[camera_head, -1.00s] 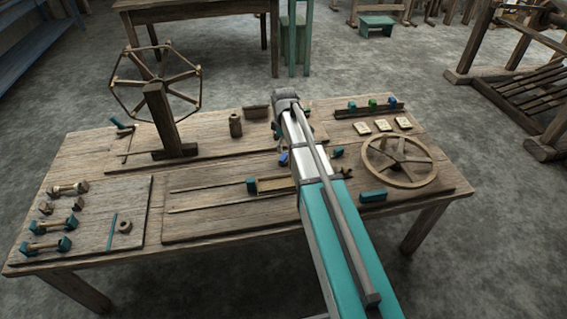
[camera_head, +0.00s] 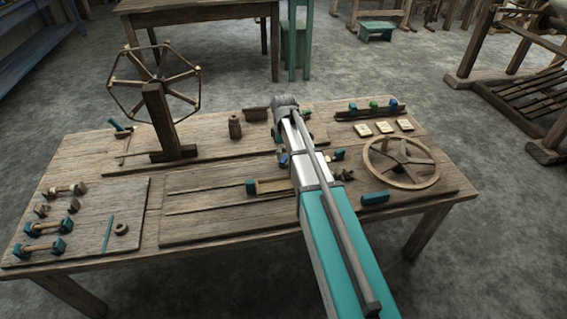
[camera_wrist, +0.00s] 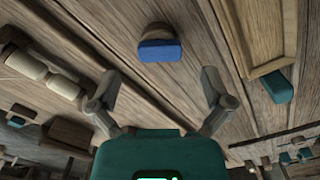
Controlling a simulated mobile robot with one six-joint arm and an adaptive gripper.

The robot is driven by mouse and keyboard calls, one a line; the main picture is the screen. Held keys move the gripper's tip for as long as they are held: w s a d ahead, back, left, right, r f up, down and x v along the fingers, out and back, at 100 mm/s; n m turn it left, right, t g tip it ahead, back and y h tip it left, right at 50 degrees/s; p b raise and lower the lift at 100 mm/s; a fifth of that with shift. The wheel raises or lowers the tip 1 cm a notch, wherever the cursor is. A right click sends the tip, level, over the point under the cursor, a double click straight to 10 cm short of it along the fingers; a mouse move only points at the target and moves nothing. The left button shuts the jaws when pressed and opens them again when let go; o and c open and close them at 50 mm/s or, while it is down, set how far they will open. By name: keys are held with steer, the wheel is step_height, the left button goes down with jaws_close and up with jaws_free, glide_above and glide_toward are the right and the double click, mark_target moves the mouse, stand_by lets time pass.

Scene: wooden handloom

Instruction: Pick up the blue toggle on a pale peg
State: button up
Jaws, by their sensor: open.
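The blue toggle (camera_wrist: 160,51) shows at the upper middle of the wrist view, with a rounded pale brown peg end (camera_wrist: 155,28) just beyond it. It lies over the wooden boards, in front of my fingertips and roughly centred between them. My gripper (camera_wrist: 160,84) is open and empty, its two fingers apart on either side. In the head view, a small blue piece (camera_head: 283,159) shows beside my arm at the table's middle; it looks like the same toggle. My gripper is hidden behind the arm there.
A shallow wooden tray with a teal end (camera_wrist: 278,87) lies to the right in the wrist view; pale spools (camera_wrist: 25,62) lie left. On the table stand a spoked winder (camera_head: 165,105), a flat wheel (camera_head: 401,162) and a rack with coloured pieces (camera_head: 368,114).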

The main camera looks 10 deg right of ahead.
mark_target(284, 158)
steer(key=shift+f+b, duration=1.55)
steer(key=shift+f, duration=0.3)
steer(key=c, duration=0.8)
steer(key=shift+r, duration=0.15)
step_height(284, 158, up, 3)
steer(key=p, duration=0.3)
steer(key=s+r+p, duration=0.3)
steer(key=s, duration=0.1)
steer(key=s+r+p, duration=0.3)
steer(key=s, duration=0.2)
steer(key=s+r+p, duration=0.3)
steer(key=s+p, duration=0.1)
steer(key=s, duration=0.1)
steer(key=shift+a+r, duration=0.15)
steer(key=shift+r, duration=0.25)
steer(key=shift+a, duration=0.1)
